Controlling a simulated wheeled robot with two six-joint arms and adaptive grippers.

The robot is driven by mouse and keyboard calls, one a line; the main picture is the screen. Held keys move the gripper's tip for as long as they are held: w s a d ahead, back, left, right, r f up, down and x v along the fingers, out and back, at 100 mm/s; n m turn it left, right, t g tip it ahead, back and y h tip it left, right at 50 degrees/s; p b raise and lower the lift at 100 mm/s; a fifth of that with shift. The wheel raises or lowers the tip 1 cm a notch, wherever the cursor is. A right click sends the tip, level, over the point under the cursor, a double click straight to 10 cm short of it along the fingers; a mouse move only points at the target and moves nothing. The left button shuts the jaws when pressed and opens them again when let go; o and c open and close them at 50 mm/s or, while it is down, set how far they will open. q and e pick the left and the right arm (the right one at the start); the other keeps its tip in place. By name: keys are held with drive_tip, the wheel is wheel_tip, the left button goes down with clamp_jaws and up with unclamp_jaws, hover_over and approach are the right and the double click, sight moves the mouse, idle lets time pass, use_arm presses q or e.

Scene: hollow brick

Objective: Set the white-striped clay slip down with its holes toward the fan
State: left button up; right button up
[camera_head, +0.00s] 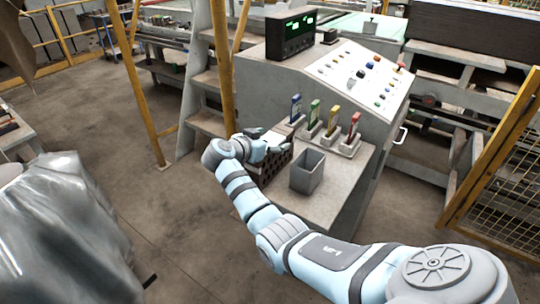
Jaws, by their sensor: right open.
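My right gripper (270,142) is open at the left end of the grey console ledge. Right below it is a dark brown block with rows of holes (275,167), partly hidden by my wrist. A pale patch shows between the gripper and the block, but I cannot tell whether it is a white stripe or whether the fingers touch the block. The side with holes that I see faces the front of the ledge. I cannot make out a fan. My left gripper is not in view.
A grey open bin (307,171) stands right of the block. Several colour-handled tools in stands (333,124) line the ledge behind. A sloped button panel (362,78) and a green-lit display (291,35) rise beyond. The ledge's front right part (335,195) is clear.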

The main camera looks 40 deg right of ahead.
drive_tip(key=shift+a, duration=0.1)
drive_tip(key=c, duration=1.4)
drive_tip(key=shift+r, duration=0.1)
